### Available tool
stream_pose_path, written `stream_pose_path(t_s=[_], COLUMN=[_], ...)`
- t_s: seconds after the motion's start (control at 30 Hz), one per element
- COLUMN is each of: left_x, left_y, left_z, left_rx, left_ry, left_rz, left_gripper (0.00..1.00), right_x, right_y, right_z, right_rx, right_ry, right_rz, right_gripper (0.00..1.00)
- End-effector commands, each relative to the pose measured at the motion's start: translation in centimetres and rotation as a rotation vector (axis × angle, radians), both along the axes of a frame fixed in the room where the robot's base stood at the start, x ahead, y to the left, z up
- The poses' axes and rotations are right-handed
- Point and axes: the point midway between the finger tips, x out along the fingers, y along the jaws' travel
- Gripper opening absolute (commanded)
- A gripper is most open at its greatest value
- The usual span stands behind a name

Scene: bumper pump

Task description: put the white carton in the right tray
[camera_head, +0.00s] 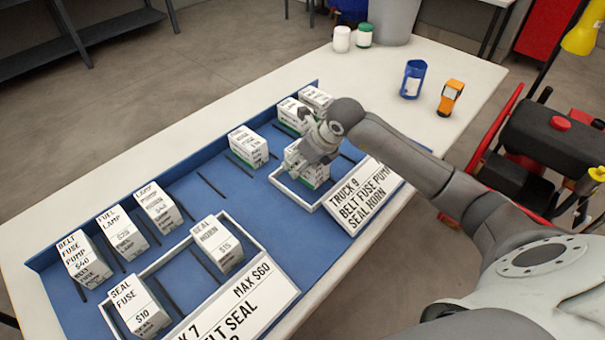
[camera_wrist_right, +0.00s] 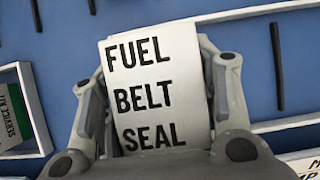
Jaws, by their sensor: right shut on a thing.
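My right gripper (camera_head: 316,150) is shut on a white carton, whose face reads FUEL BELT SEAL in the right wrist view (camera_wrist_right: 155,95). One finger lies on each side of it. In the head view the gripper is over the right tray (camera_head: 290,194), a white-walled tray behind the sign TRUCK 9, BELT FUSE PUMP SEAL HORN (camera_head: 362,195). A white carton with a green lower band (camera_head: 296,160) shows beneath the gripper, partly covered by it. I cannot tell whether the held carton touches the tray floor. My left gripper is not in view.
The left tray (camera_head: 245,222) holds a SEAL HORN carton (camera_head: 217,243) and a SEAL FUSE carton (camera_head: 139,305). Several white cartons stand along the back of the blue mat (camera_head: 196,215), between black dividers. A blue container (camera_head: 412,80) and an orange device (camera_head: 450,97) stand at the right.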

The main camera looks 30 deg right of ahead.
Motion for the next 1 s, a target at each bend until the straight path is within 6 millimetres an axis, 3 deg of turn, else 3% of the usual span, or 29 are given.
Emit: stream_pose_path(t_s=[0.17, 0.33, 0.73, 0.77, 0.9, 1.0], left_x=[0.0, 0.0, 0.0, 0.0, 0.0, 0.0], left_y=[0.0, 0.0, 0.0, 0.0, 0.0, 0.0], left_z=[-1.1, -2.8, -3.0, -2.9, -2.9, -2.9], left_rx=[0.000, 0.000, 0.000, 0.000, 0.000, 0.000], left_ry=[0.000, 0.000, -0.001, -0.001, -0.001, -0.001], left_rz=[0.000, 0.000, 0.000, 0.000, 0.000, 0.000], left_gripper=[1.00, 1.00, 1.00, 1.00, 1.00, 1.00], right_x=[0.8, 0.8, 0.8, 0.8, 0.8, 0.7], right_y=[-0.4, -0.4, -0.5, -0.5, -0.5, -0.5], right_z=[-1.1, -3.9, -4.3, -4.3, -4.2, -4.2], right_rx=[0.001, 0.002, 0.001, 0.000, 0.000, 0.000], right_ry=[-0.003, 0.000, -0.003, -0.001, 0.000, 0.000], right_rz=[-0.001, 0.000, 0.000, 0.000, 0.000, 0.000], right_gripper=[0.21, 0.21, 0.21, 0.56, 0.74, 0.77])
